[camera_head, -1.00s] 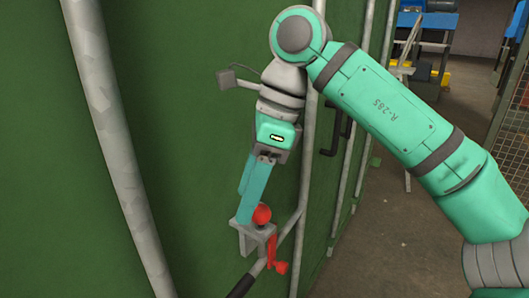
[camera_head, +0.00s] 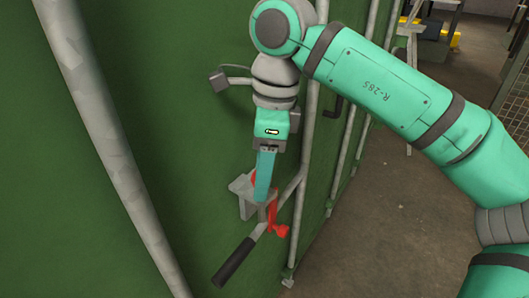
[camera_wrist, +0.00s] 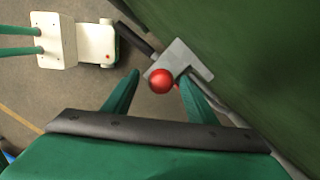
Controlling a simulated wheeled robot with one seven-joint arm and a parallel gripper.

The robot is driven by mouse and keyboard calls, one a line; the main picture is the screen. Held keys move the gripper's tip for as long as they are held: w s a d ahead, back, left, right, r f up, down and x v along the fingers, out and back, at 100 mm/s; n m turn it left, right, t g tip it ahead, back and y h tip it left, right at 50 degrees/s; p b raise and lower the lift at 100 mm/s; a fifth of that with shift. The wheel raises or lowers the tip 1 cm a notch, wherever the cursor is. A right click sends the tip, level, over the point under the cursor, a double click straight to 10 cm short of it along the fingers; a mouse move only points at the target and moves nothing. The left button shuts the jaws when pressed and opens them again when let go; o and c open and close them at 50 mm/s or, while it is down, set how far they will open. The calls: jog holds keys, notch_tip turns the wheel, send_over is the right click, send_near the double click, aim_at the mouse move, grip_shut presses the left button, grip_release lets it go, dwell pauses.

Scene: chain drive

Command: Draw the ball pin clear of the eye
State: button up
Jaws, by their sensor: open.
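The ball pin shows as a red ball (camera_wrist: 162,81) in the wrist view, above a grey bracket (camera_wrist: 188,62) on the green panel. In the head view the ball (camera_head: 256,178) is mostly hidden behind my fingers, and the grey bracket (camera_head: 243,190) shows around them. My gripper (camera_wrist: 160,78) is open, with one green finger on each side of the ball. In the head view my gripper (camera_head: 264,198) points down at the bracket. I cannot tell whether the fingers touch the ball. The eye is not clearly seen.
A red lever part (camera_head: 275,222) hangs beside the bracket. A lever with a black grip (camera_head: 234,262) slopes down to the left. Grey vertical pipes (camera_head: 312,130) run along the green panel (camera_head: 190,130). Floor to the right is open.

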jog(key=shift+w+a+f, duration=0.1)
jog(key=shift+f, duration=0.8)
